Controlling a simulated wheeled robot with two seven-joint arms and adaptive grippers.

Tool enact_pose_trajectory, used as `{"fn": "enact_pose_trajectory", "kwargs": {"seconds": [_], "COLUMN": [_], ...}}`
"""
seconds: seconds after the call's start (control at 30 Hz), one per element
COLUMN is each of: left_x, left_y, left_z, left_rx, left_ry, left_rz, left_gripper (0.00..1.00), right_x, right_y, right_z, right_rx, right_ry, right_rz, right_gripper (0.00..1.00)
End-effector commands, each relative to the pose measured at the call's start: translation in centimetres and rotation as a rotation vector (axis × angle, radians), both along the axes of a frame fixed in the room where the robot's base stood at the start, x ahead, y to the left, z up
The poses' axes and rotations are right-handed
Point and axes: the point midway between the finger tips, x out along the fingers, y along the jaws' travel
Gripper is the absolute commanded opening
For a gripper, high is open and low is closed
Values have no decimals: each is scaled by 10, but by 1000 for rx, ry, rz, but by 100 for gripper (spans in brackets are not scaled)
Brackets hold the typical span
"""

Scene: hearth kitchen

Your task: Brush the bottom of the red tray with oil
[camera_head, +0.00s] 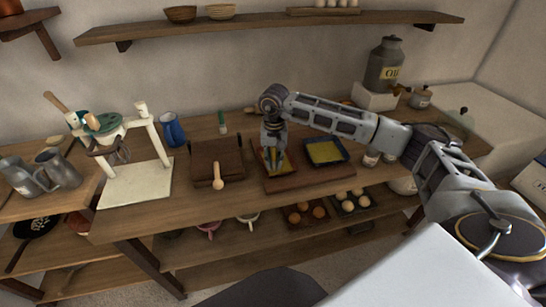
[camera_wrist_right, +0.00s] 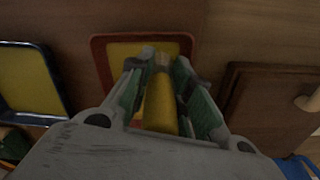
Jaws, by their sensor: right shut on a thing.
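The red tray (camera_wrist_right: 100,52) lies below my right gripper (camera_wrist_right: 160,65) in the right wrist view; its bottom looks yellow. In the head view the tray (camera_head: 257,153) is partly hidden by my right gripper (camera_head: 274,165). My right gripper is shut on a brush (camera_wrist_right: 160,108) with a thick yellow handle, its tip pointing down over the tray. I cannot tell whether the tip touches the bottom. An oil can (camera_head: 384,68), grey and labelled, stands on a white block at the back right. My left gripper is not in view.
A blue tray (camera_head: 326,152) with a yellow bottom lies right of the red tray. A brown wooden box (camera_head: 215,160) with a pale knob stands to the left. A white stand (camera_head: 140,180) is farther left.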

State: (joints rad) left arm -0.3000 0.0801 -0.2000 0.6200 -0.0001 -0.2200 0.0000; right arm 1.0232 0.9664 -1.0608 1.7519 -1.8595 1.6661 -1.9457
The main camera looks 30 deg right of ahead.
Motion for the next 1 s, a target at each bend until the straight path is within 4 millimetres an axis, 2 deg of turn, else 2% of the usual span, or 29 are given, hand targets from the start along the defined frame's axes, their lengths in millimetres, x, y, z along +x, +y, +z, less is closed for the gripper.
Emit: {"fn": "enact_pose_trajectory", "kwargs": {"seconds": [0.43, 1.0], "left_x": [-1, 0], "left_y": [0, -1], "left_z": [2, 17], "left_rx": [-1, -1], "left_ry": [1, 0], "left_rz": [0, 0], "left_gripper": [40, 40], "right_x": [0, 0], "right_y": [0, 0], "right_z": [3, 37], "right_rx": [0, 0], "right_ry": [1, 0], "right_rz": [0, 0], "right_gripper": [0, 0]}}
